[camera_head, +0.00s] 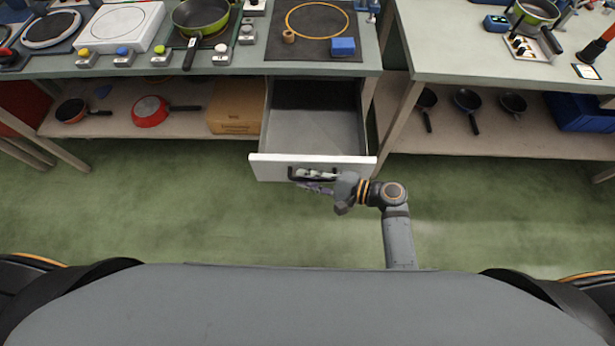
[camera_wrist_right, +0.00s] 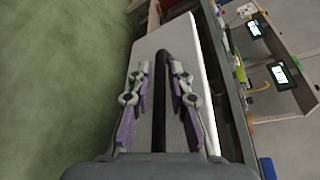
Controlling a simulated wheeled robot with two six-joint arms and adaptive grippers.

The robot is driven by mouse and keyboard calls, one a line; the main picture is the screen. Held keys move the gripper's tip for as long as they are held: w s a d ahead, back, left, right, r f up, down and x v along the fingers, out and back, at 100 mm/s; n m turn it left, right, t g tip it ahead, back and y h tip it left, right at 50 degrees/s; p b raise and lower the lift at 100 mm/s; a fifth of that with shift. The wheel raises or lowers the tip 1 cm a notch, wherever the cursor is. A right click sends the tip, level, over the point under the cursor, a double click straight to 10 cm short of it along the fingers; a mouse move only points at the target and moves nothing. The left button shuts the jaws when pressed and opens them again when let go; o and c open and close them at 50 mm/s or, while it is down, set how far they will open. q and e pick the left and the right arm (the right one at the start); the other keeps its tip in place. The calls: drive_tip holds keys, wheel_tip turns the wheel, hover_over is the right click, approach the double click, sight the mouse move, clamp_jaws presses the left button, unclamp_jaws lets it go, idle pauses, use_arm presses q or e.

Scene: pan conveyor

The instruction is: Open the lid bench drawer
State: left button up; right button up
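The drawer under the middle bench (camera_head: 372,68) stands pulled well out, its grey inside (camera_head: 312,132) exposed and seemingly empty. Its white front panel (camera_head: 268,165) also shows in the right wrist view (camera_wrist_right: 203,45). A black bar handle (camera_head: 293,174) is on the front. My right gripper (camera_head: 312,181) is at this handle. In the right wrist view, its two purple-padded fingers (camera_wrist_right: 162,85) stand on either side of the dark handle bar (camera_wrist_right: 160,110); strips of panel show between bar and fingers, so it looks open around the handle. My left gripper is not in view.
On the bench are a black mat (camera_head: 285,45), a blue block (camera_head: 343,46), a green pan (camera_head: 200,15) and a white hot plate (camera_head: 122,26). A cardboard box (camera_head: 235,110) is on the shelf left of the drawer. A second bench (camera_head: 450,65) stands right. Green floor in front is clear.

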drive_tip(key=shift+d, duration=0.1)
idle(0.3)
drive_tip(key=v, duration=1.2)
drive_tip(key=s+d+f+h+p, duration=0.1)
drive_tip(key=s+d+f+h, duration=0.2)
drive_tip(key=f, duration=0.6)
drive_tip(key=s+d+f+h+p, duration=0.1)
drive_tip(key=d+f+h, duration=0.35)
drive_tip(key=f, duration=0.45)
drive_tip(key=s+d+f+h+p, duration=0.1)
drive_tip(key=s+d+f+h, duration=0.15)
drive_tip(key=d+f, duration=0.45)
drive_tip(key=s+d+f+n+g+h+p, duration=0.1)
drive_tip(key=s+f+n+h, duration=0.1)
drive_tip(key=s+f+n, duration=0.3)
drive_tip(key=s+d+f+n+g+h+p, duration=0.1)
drive_tip(key=s+f+n, duration=0.4)
drive_tip(key=s, duration=0.9)
wheel_tip(320, 180, down, 3)
drive_tip(key=d+g+h, duration=0.1)
drive_tip(key=h, duration=0.1)
drive_tip(key=shift+n+g+h, duration=0.3)
